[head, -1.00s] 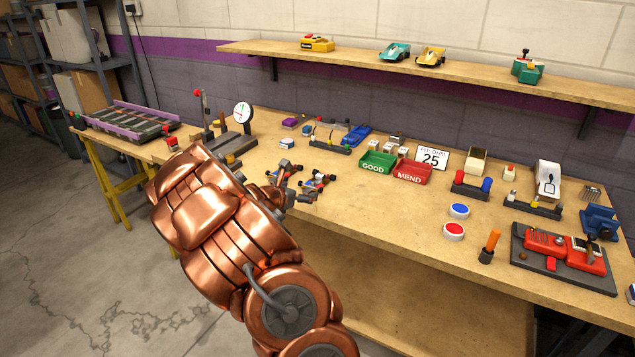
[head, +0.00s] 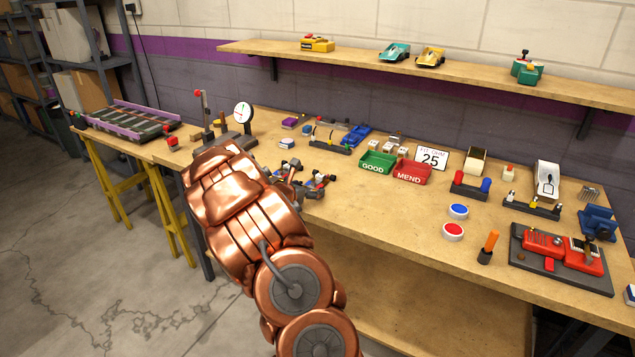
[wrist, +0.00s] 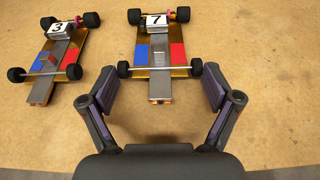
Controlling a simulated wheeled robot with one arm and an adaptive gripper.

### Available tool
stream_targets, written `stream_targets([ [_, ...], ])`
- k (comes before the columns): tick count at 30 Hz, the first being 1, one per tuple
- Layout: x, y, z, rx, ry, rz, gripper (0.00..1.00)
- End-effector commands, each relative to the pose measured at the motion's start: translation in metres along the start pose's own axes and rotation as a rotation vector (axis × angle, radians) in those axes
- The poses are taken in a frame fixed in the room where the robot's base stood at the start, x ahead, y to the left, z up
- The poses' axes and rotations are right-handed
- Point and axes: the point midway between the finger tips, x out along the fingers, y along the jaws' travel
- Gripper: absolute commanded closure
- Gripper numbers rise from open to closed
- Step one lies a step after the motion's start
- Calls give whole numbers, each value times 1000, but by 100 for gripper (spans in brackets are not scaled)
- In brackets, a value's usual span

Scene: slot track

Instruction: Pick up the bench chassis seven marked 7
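The bench chassis marked 7 (wrist: 153,55) lies on the bench in the wrist view, with a gold base, black wheels, a blue and a red patch and a white number plate. My gripper (wrist: 159,92) is open, its two fingers on either side of the near end of this chassis, with nothing held. Whether they touch it is not clear. A similar chassis marked 3 (wrist: 52,55) lies to the left of it. In the head view the chassis (head: 318,183) shows small beside my arm, which hides most of the gripper.
The workbench (head: 385,225) holds a green GOOD bin (head: 373,166), a red MEND bin (head: 411,172), blue (head: 458,212) and red (head: 453,231) buttons and a dial gauge (head: 243,112). The wood right of the 7 chassis is bare in the wrist view. A shelf (head: 460,72) runs above.

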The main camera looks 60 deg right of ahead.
Motion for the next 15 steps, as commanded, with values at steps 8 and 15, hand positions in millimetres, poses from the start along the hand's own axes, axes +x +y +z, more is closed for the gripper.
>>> stream_targets([
  [8,0,0,0,0,0,0,45],
  [15,0,0,0,0,0,0,50],
])
